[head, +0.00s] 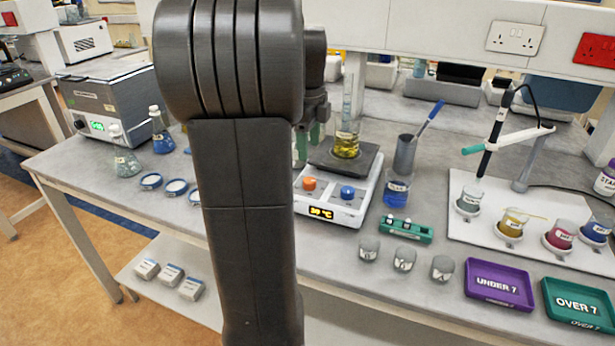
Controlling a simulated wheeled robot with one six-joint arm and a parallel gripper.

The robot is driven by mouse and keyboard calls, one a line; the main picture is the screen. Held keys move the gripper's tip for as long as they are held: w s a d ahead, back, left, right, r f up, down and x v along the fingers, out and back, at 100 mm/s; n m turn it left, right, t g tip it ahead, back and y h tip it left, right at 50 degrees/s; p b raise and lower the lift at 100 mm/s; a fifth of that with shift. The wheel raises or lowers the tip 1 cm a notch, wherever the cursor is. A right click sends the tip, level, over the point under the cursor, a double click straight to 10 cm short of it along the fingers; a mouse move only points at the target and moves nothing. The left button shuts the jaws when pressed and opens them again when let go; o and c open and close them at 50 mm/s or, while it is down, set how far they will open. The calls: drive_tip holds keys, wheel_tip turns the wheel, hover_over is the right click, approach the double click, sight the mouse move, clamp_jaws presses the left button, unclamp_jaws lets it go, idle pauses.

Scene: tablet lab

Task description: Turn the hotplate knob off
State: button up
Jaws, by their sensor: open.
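The white hotplate (338,192) stands on the bench in the middle of the head view. Its front face carries an orange knob (309,184), a blue knob (347,192) and a lit display (322,212) that seems to read 30 °C. A beaker of yellow liquid (345,145) sits on its dark top plate (366,163), with a glass tube standing in it. My gripper (309,142) is open at the hotplate's back left, above and behind the knobs and apart from them. My arm hides part of the gripper and the area left of the hotplate.
A metal cup with a blue-handled tool (405,153) and a blue-liquid beaker (396,191) stand right of the hotplate. A green holder (405,229) and small glass cups (404,259) are in front right. Flasks (161,138) and dishes (176,187) stand left.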

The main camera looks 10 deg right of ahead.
sight(310, 180)
wheel_tip(310, 180, down, 10)
drive_tip(key=shift+w+d+r+b, duration=0.1)
drive_tip(key=shift+w+d+b, duration=0.05)
drive_tip(key=shift+b, duration=0.15)
drive_tip(key=shift+c, duration=0.2)
drive_tip(key=c, duration=0.9)
